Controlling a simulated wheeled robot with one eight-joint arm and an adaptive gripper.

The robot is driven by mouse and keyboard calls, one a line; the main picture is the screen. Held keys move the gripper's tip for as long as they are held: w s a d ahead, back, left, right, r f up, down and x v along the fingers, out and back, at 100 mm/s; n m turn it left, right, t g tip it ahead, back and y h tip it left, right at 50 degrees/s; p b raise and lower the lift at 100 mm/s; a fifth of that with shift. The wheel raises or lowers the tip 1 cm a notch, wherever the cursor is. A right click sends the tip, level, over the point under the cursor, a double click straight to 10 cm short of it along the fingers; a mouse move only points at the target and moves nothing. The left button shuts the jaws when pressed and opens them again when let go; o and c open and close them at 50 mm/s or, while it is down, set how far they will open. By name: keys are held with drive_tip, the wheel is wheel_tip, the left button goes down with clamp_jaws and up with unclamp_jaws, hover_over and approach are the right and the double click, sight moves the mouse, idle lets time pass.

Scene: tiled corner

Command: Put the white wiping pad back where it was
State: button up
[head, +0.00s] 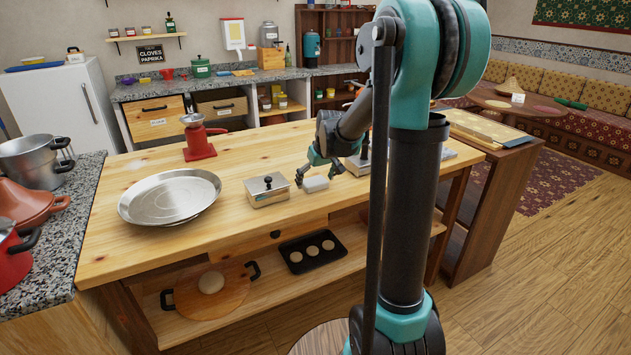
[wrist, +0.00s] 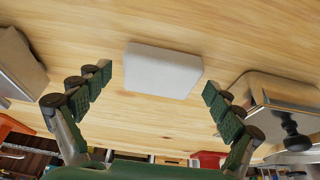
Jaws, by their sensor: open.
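The white wiping pad (head: 315,184) lies flat on the wooden table in the head view, just right of a metal box with a black knob. It also shows in the wrist view (wrist: 162,70), as a pale block lying on the wood between and beyond my fingertips. My gripper (head: 318,172) is open above the table at the pad, with one finger on each side of it. In the wrist view my gripper (wrist: 157,82) has its fingers spread wide and nothing between them is gripped; both fingers appear apart from the pad.
The lidded metal box (head: 267,190) stands close left of the pad. A large round metal tray (head: 170,197) and a red grinder (head: 198,140) are further left. Another metal container (head: 357,165) is close right, partly behind my arm. Bare wood (head: 240,225) lies in front.

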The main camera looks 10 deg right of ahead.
drive_tip(key=v, duration=1.2)
drive_tip(key=s+d+f+m, duration=0.1)
drive_tip(key=s+f, duration=0.9)
drive_tip(key=s, duration=0.2)
drive_tip(key=s+d+f+m+h, duration=0.1)
drive_tip(key=s+f+m, duration=0.1)
drive_tip(key=s+f, duration=0.7)
drive_tip(key=s, duration=0.4)
drive_tip(key=shift+s+d+f+m, duration=0.25)
drive_tip(key=shift+f+m, duration=0.05)
drive_tip(key=shift+f, duration=0.05)
